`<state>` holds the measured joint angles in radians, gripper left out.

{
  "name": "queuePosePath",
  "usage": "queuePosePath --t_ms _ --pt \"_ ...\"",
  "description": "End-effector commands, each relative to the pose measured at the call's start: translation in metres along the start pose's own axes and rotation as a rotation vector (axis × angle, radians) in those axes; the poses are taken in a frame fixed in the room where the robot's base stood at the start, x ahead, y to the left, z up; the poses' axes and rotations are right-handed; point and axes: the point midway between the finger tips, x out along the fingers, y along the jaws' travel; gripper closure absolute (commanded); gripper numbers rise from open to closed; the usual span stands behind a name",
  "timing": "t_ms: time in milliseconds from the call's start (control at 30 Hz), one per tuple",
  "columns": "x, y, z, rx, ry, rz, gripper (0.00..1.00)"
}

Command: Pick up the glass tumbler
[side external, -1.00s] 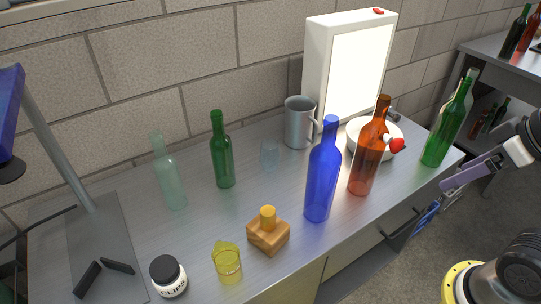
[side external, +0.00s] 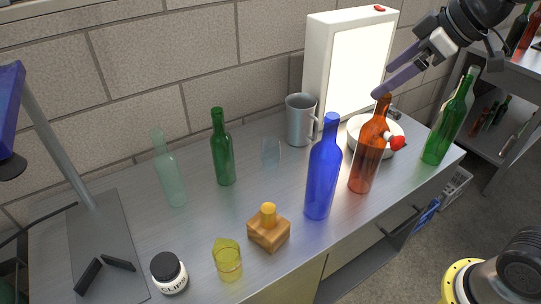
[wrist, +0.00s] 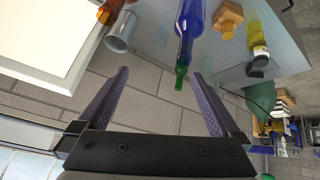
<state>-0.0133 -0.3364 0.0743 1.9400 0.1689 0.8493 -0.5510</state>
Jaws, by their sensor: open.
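The clear, faintly bluish glass tumbler (side external: 271,153) stands upright on the metal bench, between the green bottle and the grey mug in the side view. My gripper (side external: 382,81) is open and empty, high at the right of the tumbler, in front of the light box and near the top of the amber bottle in the picture. In the wrist view my gripper (wrist: 160,73) shows its two fingers wide apart with nothing between them.
Tall bottles crowd the bench: blue (side external: 322,170), amber (side external: 367,160), green (side external: 222,150) and pale green (side external: 170,175). A grey mug (side external: 299,122) stands behind the tumbler.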

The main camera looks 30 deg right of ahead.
Motion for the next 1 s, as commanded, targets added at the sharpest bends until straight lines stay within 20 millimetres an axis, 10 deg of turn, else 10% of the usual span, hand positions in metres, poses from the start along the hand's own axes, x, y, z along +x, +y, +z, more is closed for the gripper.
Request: queuePosePath --t_ms 400,700,1000 --pt "0.171 0.039 -0.101 -0.146 -0.057 -0.137 0.0" --pt "0.285 0.033 -0.082 -0.125 -0.17 -0.224 0.0" --pt "0.325 0.022 -0.063 -0.12 -0.208 -0.245 0.0"
